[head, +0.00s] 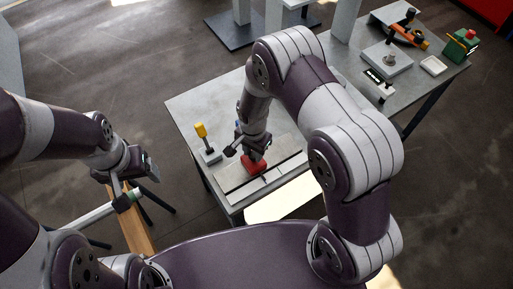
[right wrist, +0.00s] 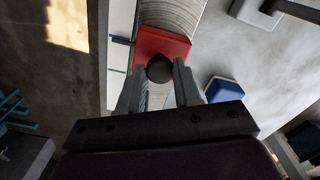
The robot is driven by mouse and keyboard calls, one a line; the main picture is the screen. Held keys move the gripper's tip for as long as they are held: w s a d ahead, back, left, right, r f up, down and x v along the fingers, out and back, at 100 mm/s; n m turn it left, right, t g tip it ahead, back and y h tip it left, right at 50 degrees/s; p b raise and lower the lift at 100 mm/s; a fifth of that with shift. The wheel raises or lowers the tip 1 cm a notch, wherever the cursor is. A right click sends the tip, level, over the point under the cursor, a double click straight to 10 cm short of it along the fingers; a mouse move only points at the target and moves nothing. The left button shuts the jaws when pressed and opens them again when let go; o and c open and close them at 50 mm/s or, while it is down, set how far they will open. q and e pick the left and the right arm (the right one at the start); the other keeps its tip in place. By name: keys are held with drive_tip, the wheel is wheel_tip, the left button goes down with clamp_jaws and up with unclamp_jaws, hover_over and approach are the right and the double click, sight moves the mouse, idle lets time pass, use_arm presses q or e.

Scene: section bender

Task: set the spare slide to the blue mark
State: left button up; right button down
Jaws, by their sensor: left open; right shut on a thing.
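The red slide (head: 250,168) sits on a grey track along the front of the bench and also shows in the right wrist view (right wrist: 163,43). My right gripper (head: 249,155) is shut on its black knob (right wrist: 159,68), which lies between the fingertips (right wrist: 158,75). A white scale strip (right wrist: 119,90) runs beside the track. A dark pointer line (right wrist: 122,40) reaches from the slide over the strip. A thin blue-green mark (right wrist: 117,71) crosses the strip, apart from the pointer. My left gripper (head: 136,183) is open and empty, off the bench's left side.
A yellow-handled lever (head: 201,131) on a grey block stands left of the track. A blue block (right wrist: 224,90) is beside the track. A brown beam (head: 131,218) and a pale tube (head: 96,215) lie below my left gripper. A green box (head: 460,45) stands far right.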

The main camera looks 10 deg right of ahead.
sight(253, 154)
drive_tip(key=c, duration=1)
unclamp_jaws()
drive_tip(key=shift+w+r, duration=0.1)
drive_tip(key=shift+r, duration=0.05)
drive_tip(key=shift+o, duration=1.1)
drive_tip(key=shift+r, duration=0.25)
wheel_tip(253, 154, up, 12)
drive_tip(key=b, duration=0.2)
drive_tip(key=shift+b, duration=0.4)
